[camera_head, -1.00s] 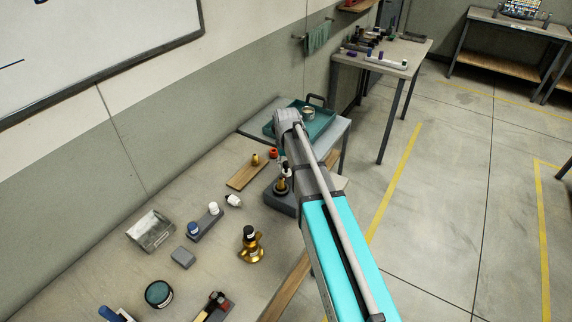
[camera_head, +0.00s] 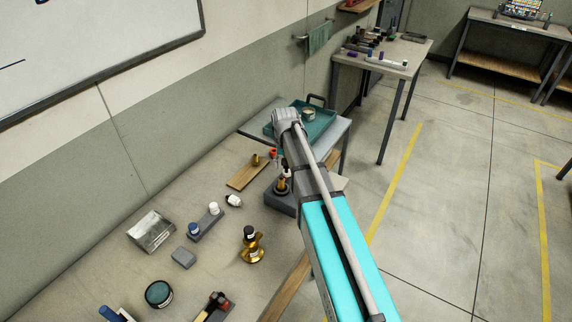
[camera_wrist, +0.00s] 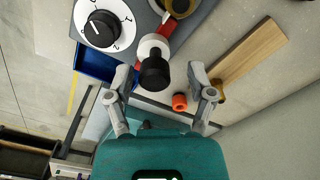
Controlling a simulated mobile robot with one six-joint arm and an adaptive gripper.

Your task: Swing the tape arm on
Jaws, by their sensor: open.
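In the wrist view a grey fixture with a white numbered dial (camera_wrist: 103,22) fills the upper left. A red arm (camera_wrist: 180,34) runs at a slant along its edge, partly hidden. A white collar with a black knob (camera_wrist: 154,72) stands at the red arm's lower end; I take this to be the tape arm. My gripper (camera_wrist: 160,76) is open, one finger on each side of the black knob. I cannot tell whether either finger touches it. In the head view the grey fixture (camera_head: 281,202) stands at the bench's right edge, partly hidden by my arm.
A brass valve (camera_head: 251,246), a grey block (camera_head: 183,257) and a metal tray (camera_head: 150,231) stand on the bench. A teal tray (camera_head: 318,126) is beyond.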

